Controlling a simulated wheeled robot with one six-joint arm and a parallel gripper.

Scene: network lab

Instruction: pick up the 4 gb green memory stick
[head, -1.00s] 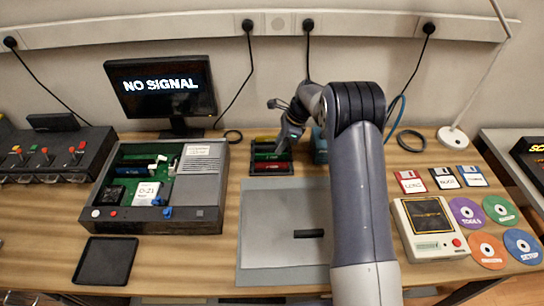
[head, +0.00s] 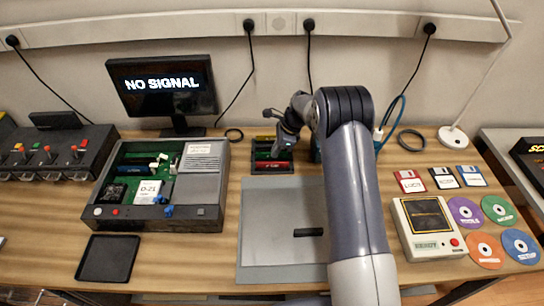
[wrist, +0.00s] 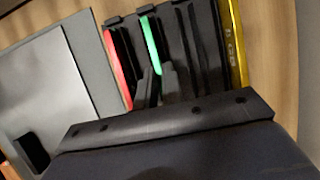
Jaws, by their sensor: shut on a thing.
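The green memory stick (wrist: 152,42) stands in a slot of the dark rack (wrist: 185,55) in the wrist view, between a red stick (wrist: 119,68) and a yellow stick (wrist: 237,45). My gripper (wrist: 157,86) has its dark fingers shut on the near end of the green stick. In the head view, my gripper (head: 280,147) is down at the rack, which holds the red stick (head: 272,165) in front and the green stick (head: 263,155) behind it. The capacity label on the green stick cannot be read.
A grey mat (head: 283,205) with a small black piece (head: 308,232) lies in front of the rack. An open computer case (head: 160,185) stands to the left, below a monitor (head: 162,88). Floppy disks, discs and a beige device (head: 428,228) are on the right.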

